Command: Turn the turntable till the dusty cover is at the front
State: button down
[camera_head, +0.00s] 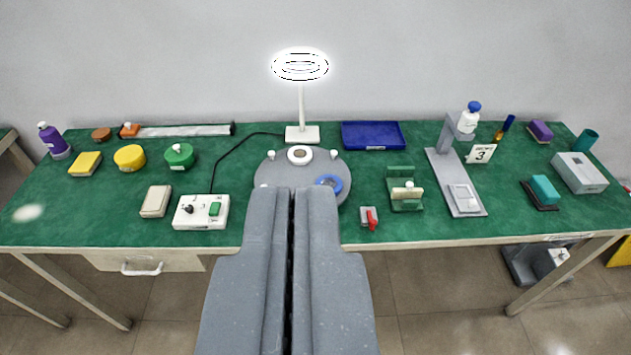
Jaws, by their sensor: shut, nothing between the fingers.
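The turntable (302,172) is a round grey disc in the middle of the green bench. A white round piece (299,155) with a dark centre sits at its back. A blue ring (330,183) lies at its front right. Small white knobs (334,154) stand near its rim. I cannot tell at this size which piece is the dusty cover. My gripper (292,191) is shut and empty. It comes up from below in the picture, and its fingertips hide the front middle of the turntable. I cannot tell whether they touch it.
A ring lamp (301,134) stands behind the turntable. A white switch box (202,212) is to its left. A red-handled clamp (370,217), a green stand (404,190) and a grey press (456,180) are to its right. A blue tray (373,136) lies at the back.

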aim_at(277, 170)
jog(key=z, duration=0.05)
jog(key=k, duration=0.4)
jog(key=z, duration=0.35)
jog(key=i, duration=1.65)
jog(key=u, duration=0.45)
